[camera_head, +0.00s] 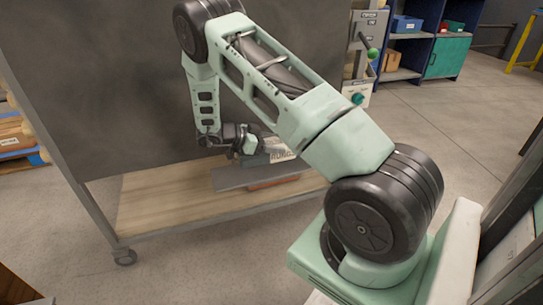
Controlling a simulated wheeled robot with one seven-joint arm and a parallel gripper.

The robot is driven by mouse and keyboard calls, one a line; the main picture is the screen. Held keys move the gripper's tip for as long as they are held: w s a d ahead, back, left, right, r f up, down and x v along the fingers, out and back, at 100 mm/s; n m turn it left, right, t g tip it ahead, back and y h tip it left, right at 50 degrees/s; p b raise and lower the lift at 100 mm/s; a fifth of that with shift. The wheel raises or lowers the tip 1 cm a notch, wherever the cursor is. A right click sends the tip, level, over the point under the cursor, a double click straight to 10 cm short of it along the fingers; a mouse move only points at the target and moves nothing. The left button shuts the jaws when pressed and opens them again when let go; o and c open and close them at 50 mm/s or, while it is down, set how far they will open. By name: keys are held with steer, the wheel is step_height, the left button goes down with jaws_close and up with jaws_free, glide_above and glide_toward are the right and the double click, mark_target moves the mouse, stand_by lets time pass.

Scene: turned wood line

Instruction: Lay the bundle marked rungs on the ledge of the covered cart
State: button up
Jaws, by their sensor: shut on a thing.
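The covered cart has a large dark grey cover (110,85) and a pale wooden ledge (160,205) low on its near side. My arm reaches down to the ledge, and my gripper (262,148) is small and partly hidden behind my forearm. It is shut on the bundle, whose pale label (281,153) shows dark letters that I cannot read fully. The bundle is mostly hidden by my arm. I cannot tell whether it touches what is below it.
A flat grey piece (238,179) and a reddish-brown block (274,183) are at the ledge beneath the gripper. The ledge's left part is bare. A machine with a green knob (373,53) and blue shelving (418,45) are behind.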

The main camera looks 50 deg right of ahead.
step_height(320, 180, down, 4)
steer(key=shift+f+b, duration=0.1)
steer(key=shift+b, duration=0.8)
steer(key=shift+w+d+f+b, duration=0.1)
steer(key=shift+w+f+b, duration=0.05)
steer(key=shift+f+b, duration=0.2)
steer(key=shift+r, duration=0.2)
steer(key=o, duration=1.1)
steer(key=shift+f, duration=0.15)
